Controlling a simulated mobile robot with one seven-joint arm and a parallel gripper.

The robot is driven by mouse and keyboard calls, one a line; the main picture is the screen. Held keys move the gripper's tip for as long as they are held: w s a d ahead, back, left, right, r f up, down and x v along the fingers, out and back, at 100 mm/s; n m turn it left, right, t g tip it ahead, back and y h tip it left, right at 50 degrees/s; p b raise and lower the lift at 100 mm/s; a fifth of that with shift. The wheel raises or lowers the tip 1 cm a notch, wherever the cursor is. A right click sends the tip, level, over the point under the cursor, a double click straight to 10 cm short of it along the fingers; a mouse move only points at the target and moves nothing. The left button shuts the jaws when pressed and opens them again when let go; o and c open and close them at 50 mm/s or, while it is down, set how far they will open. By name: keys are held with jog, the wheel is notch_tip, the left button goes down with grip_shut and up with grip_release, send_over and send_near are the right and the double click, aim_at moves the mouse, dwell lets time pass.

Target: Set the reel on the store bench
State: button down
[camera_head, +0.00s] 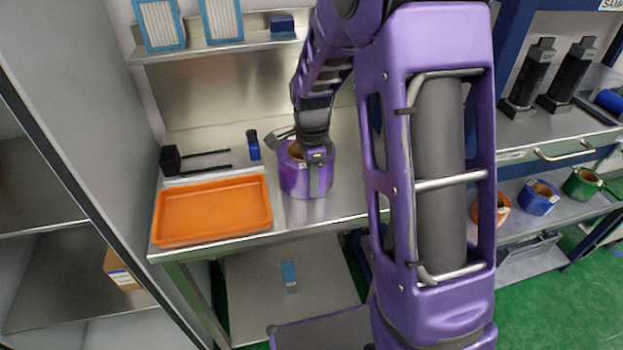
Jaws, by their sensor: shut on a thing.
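A purple reel (294,181) with a brown core is at the steel bench (325,205), right of the orange tray. My gripper (314,158) reaches down from above and is shut on the reel at its upper rim. The reel stands roughly upright. I cannot tell whether its underside touches the bench top or is slightly above it. The fingertips are partly hidden by the reel and the wrist.
An orange tray (212,208) fills the bench's front left. My purple arm hides the middle.

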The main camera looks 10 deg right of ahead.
jog(key=c, duration=0.7)
grip_release()
jog(key=shift+o, duration=0.2)
notch_tip(320, 180, up, 12)
jog(key=shift+r+p, duration=0.1)
jog(key=shift+p, duration=0.55)
